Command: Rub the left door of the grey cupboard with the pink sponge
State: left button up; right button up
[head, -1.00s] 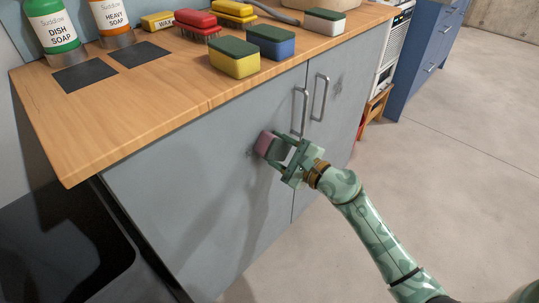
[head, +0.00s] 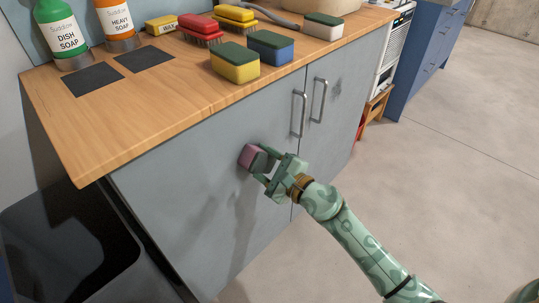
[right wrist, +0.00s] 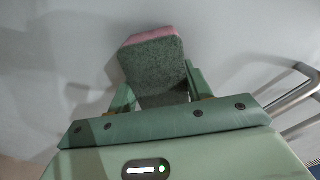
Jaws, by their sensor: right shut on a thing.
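The grey cupboard has a left door (head: 190,190) and a right door (head: 335,120), each with a silver bar handle near the seam. My right gripper (head: 264,168) is shut on the pink sponge (head: 249,155), which has a dark grey-green side. The sponge is at the left door's face, left of its handle (head: 298,114). In the right wrist view the sponge (right wrist: 153,65) sticks out between the fingers, with its pink edge toward the door; contact looks likely but I cannot be sure. My left gripper is out of view.
On the wooden worktop (head: 140,110) stand a yellow sponge (head: 235,66), a blue sponge (head: 270,49), a white sponge (head: 323,27), red and yellow brushes, and two soap bottles. A dark bin-like object (head: 70,245) is at lower left.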

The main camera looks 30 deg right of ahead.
aim_at(245, 169)
jog(key=shift+s+a+r, duration=0.1)
jog(key=shift+s+a, duration=0.25)
jog(key=shift+a, duration=0.5)
jog(key=shift+s+a+r+p, duration=0.1)
jog(key=shift+s+a+p, duration=0.25)
jog(key=shift+a, duration=0.3)
jog(key=shift+s+a+p, duration=0.1)
jog(key=shift+a+p, duration=0.3)
jog(key=shift+a, duration=0.25)
jog(key=shift+s+a, duration=0.1)
jog(key=shift+a, duration=0.2)
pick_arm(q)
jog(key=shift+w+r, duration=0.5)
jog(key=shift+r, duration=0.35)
pick_arm(e)
jog(key=v, duration=0.6)
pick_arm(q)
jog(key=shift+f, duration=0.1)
pick_arm(e)
jog(key=shift+s, duration=0.1)
